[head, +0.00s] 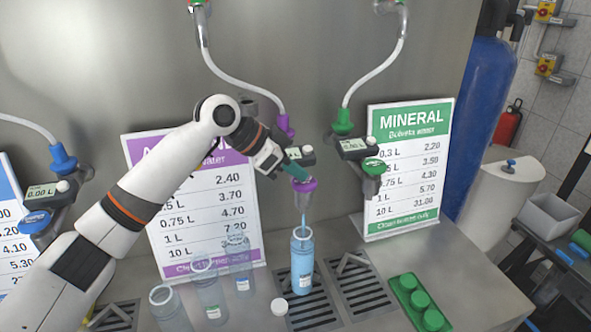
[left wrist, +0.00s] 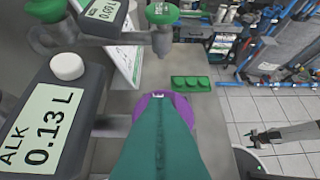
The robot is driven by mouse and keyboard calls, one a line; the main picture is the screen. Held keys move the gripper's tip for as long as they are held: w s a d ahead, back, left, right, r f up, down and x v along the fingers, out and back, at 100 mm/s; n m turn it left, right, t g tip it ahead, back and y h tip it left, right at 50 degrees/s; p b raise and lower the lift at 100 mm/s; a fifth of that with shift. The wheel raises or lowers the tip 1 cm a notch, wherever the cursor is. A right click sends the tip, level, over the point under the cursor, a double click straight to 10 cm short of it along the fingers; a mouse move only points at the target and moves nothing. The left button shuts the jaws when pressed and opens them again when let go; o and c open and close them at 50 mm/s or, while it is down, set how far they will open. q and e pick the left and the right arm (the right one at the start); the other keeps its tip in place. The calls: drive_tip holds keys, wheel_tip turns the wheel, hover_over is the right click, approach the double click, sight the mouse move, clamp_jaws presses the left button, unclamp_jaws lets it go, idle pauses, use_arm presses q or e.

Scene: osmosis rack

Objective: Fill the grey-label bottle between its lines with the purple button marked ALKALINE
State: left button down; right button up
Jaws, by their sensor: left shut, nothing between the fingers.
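A clear bottle (head: 302,268) stands upright on a drain grate under the purple ALKALINE tap. Its small label looks pale; its lines are too small to make out. A thin blue stream (head: 303,208) runs from the tap into it, and bluish liquid shows inside. My left gripper (head: 297,160) is shut and empty, its green fingertips at the purple button (head: 304,185). In the left wrist view the fingers cover most of the button (left wrist: 150,105). The ALK display (left wrist: 42,130) reads 0.13 L. An arm end at the right (left wrist: 262,136) seems to be my right gripper; its jaws are unclear.
Several empty clear bottles (head: 208,290) stand left of the filling bottle. A white cap (head: 279,307) lies beside it. A green tray (head: 418,302) lies to the right. The green MINERAL tap (head: 372,170) and its price board (head: 405,165) stand close on the right.

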sight(297, 182)
use_arm(q)
drive_tip(key=shift+s+f, duration=0.1)
drive_tip(key=shift+f, duration=0.3)
idle(0.4)
wheel_tip(297, 182, up, 5)
drive_tip(key=p, duration=0.4)
drive_tip(key=shift+d+f+p, duration=0.1)
drive_tip(key=shift+p, duration=0.3)
drive_tip(key=b+v, duration=0.3)
drive_tip(key=v, duration=0.7)
drive_tip(key=shift+b, duration=0.3)
use_arm(e)
drive_tip(key=shift+a+r, duration=0.55)
drive_tip(key=shift+a, duration=0.3)
drive_tip(key=shift+w, duration=0.1)
